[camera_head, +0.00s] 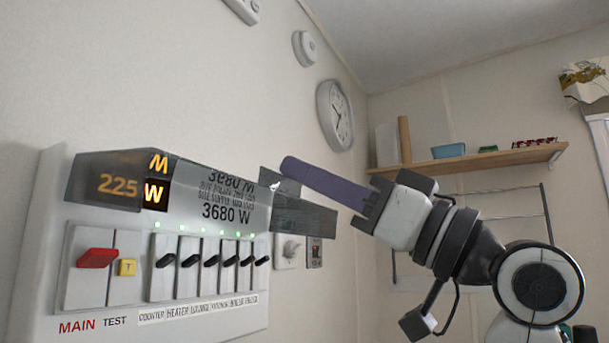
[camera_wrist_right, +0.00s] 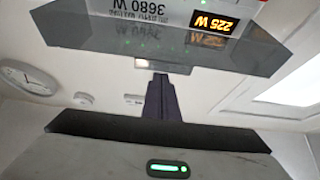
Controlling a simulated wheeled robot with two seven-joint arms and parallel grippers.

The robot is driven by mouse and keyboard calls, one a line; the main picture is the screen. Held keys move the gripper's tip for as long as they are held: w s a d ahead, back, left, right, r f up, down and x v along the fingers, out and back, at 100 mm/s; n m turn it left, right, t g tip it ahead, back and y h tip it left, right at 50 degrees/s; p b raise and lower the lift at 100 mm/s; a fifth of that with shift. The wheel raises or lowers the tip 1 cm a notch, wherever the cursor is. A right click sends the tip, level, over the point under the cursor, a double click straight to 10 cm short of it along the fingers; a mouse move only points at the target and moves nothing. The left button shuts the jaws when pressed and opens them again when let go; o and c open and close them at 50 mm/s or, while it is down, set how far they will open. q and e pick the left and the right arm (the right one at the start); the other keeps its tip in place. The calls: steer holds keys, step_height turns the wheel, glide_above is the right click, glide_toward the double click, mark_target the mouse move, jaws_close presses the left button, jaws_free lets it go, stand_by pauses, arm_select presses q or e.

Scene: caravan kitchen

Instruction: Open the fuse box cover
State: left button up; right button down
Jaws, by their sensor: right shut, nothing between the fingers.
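The white fuse box (camera_head: 45,250) is on the wall at the left in the head view, with a red main switch, a yellow test button and a row of black breakers showing uncovered. In the right wrist view the cover (camera_wrist_right: 100,35) spans the top. My right gripper (camera_head: 288,166) is shut and empty, its purple fingers (camera_wrist_right: 160,100) pointing at the cover's right part. I cannot tell whether they touch. My left gripper is out of view.
A wall clock (camera_head: 335,115) hangs above my right gripper. A wooden shelf (camera_head: 470,165) with small items is at the right, above a wire rack (camera_head: 500,215). A socket (camera_head: 290,252) is right of the fuse box.

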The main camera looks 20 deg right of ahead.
steer(key=s+d, duration=0.6)
steer(key=s, duration=0.1)
steer(key=shift+s+f+p, duration=0.15)
steer(key=shift+f+p, duration=0.25)
steer(key=shift+d, duration=0.1)
